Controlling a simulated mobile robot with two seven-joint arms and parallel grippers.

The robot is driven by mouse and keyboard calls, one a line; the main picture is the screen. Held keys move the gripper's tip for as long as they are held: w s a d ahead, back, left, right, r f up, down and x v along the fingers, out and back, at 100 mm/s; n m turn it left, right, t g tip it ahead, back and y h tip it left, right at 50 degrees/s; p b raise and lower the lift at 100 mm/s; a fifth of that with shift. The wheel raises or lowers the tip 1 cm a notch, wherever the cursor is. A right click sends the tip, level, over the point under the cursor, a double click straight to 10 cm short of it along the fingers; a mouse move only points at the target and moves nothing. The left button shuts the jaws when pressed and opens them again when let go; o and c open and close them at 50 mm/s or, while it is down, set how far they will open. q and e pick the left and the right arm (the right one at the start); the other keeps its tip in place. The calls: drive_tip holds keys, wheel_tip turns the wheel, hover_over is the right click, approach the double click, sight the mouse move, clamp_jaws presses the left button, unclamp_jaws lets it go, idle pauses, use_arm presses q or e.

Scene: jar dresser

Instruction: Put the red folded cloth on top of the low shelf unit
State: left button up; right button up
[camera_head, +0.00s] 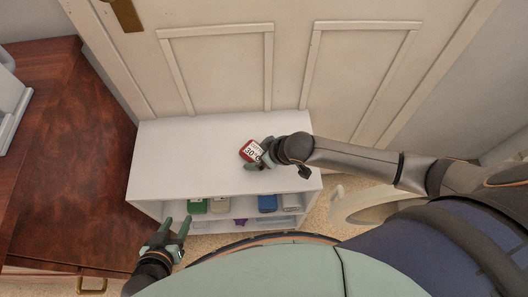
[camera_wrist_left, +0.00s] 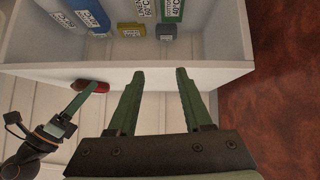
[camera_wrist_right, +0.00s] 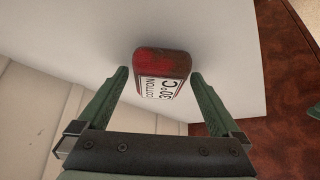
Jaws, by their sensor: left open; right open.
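The red folded cloth (camera_head: 250,149), with a white label, lies on the white top of the low shelf unit (camera_head: 190,150). In the right wrist view the cloth (camera_wrist_right: 162,66) sits on the white surface, just ahead of and between the fingers of my open right gripper (camera_wrist_right: 158,80). In the head view my right gripper (camera_head: 258,160) is at the cloth's near right side. My left gripper (camera_head: 177,228) is open and empty in front of the shelf unit's left end. In the left wrist view the cloth (camera_wrist_left: 92,86) shows beyond my left gripper (camera_wrist_left: 158,75), partly hidden by my right gripper.
Green (camera_head: 197,206), grey and blue (camera_head: 267,203) folded cloths stand in the shelf's upper compartments, with a purple item (camera_head: 240,221) below. A dark red wooden dresser (camera_head: 65,150) stands at the left. A panelled door (camera_head: 240,60) is behind. The shelf top is otherwise clear.

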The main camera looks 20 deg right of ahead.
drive_tip(key=p+v, duration=0.3)
drive_tip(key=v, duration=0.8)
drive_tip(key=s+a+f+m+t+y, duration=0.1)
drive_tip(key=s+a+m+t+y, duration=0.1)
drive_tip(key=a, duration=0.4)
use_arm(q)
drive_tip(key=shift+s+a+r, duration=0.15)
drive_tip(key=shift+a+r, duration=0.2)
drive_tip(key=shift+r, duration=0.2)
drive_tip(key=shift+s+a+r, duration=0.1)
drive_tip(key=shift+a+r, duration=0.25)
drive_tip(key=shift+r, duration=0.15)
use_arm(e)
drive_tip(key=s+d+f+h, duration=0.1)
drive_tip(key=s+d+f, duration=0.1)
drive_tip(key=s+d+f+m+t+h, duration=0.1)
drive_tip(key=s+d+f, duration=0.1)
drive_tip(key=s+d, duration=0.1)
drive_tip(key=shift+d+f+m, duration=0.15)
drive_tip(key=shift+f+m, duration=0.15)
drive_tip(key=shift+f, duration=0.1)
